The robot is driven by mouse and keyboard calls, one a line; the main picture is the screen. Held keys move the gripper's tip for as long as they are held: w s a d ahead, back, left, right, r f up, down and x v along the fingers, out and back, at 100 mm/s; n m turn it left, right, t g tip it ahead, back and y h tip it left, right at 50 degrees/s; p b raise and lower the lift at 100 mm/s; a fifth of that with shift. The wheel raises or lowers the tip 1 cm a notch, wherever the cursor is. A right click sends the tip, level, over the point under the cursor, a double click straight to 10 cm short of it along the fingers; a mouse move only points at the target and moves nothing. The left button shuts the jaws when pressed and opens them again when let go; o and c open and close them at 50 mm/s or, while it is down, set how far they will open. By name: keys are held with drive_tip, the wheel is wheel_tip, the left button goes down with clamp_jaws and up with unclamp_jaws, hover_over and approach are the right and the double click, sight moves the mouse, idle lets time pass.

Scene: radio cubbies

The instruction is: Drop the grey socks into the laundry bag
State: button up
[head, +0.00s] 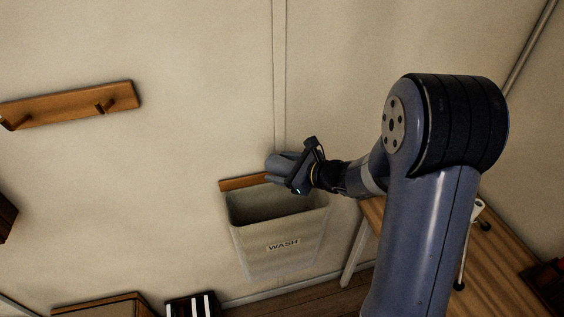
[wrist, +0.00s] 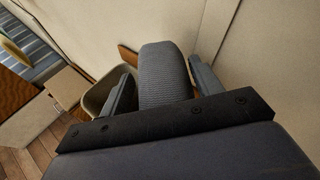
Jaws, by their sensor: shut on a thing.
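The grey socks (wrist: 164,75) are a ribbed, rounded bundle held between the two fingers of my gripper (wrist: 163,88). In the head view the socks (head: 281,161) are at the end of my gripper (head: 287,172), above the back right part of the laundry bag. The laundry bag (head: 281,259) is a pale bin-shaped bag labelled WASH, hanging open from a wooden strip on the wall. In the wrist view its rim (wrist: 92,98) shows beyond the left finger, partly hidden by my gripper. The bag's inside looks empty where visible.
A wooden peg rail (head: 70,105) is on the wall at left. A wooden desk (head: 500,262) stands at right, below my arm. A wooden cabinet (head: 102,306) and dark striped items (head: 192,304) sit at the lower left. The wall is close behind the bag.

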wheel_tip(320, 180, down, 5)
drive_tip(key=b, duration=0.3)
drive_tip(key=shift+f, duration=0.15)
drive_tip(key=o, duration=1.1)
drive_tip(key=shift+c, duration=0.2)
drive_tip(key=b+v, duration=0.1)
drive_tip(key=v, duration=0.9)
drive_tip(key=shift+s+d, duration=0.25)
drive_tip(key=shift+d, duration=0.05)
